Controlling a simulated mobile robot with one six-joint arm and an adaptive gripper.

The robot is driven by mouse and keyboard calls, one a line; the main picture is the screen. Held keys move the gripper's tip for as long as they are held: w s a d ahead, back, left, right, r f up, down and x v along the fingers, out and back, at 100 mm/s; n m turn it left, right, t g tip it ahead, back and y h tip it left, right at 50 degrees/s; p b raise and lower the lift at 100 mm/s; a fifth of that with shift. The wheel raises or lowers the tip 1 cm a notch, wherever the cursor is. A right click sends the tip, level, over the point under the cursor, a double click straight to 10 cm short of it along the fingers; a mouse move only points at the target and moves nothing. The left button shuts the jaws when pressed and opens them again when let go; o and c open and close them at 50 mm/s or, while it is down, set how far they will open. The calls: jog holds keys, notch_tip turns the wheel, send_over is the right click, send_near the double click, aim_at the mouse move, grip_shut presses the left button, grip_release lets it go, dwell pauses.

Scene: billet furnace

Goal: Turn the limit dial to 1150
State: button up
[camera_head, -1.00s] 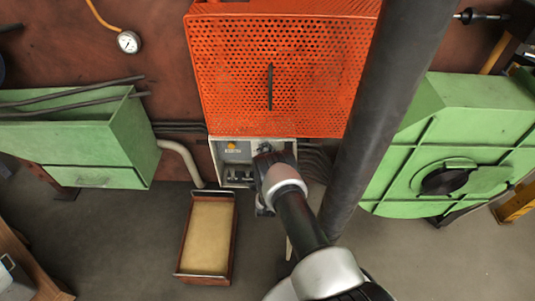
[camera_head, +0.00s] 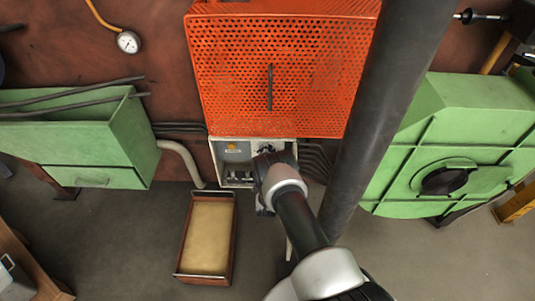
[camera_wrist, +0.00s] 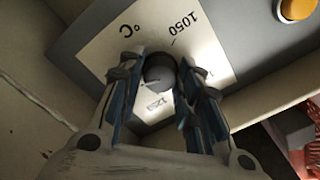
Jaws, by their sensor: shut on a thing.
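The limit dial (camera_wrist: 160,72) is a dark round knob on a pale scale plate (camera_wrist: 98,50) marked °C. In the wrist view 1050 reads upside down above the knob, and a number that looks like 1250 sits below it. A light line shows on the knob, but I cannot tell which value it points to. The 1150 mark is not readable. My gripper (camera_wrist: 157,67) is shut on the knob, one finger on each side. In the head view my gripper (camera_head: 266,160) is at the control box (camera_head: 232,150) and hides the dial.
An orange perforated guard (camera_head: 310,75) is just above the box. An amber button (camera_wrist: 297,8) is at the wrist view's upper right. A green trough (camera_head: 130,140) stands left, a green housing (camera_head: 400,175) right. A shallow tray (camera_head: 181,273) lies on the floor below.

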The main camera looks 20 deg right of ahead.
jog(key=n, duration=1.8)
jog(key=shift+n, duration=0.3)
dwell(0.4)
jog(key=o, duration=1.1)
jog(key=shift+s, duration=0.1)
jog(key=v, duration=0.7)
jog(key=shift+s, duration=0.2)
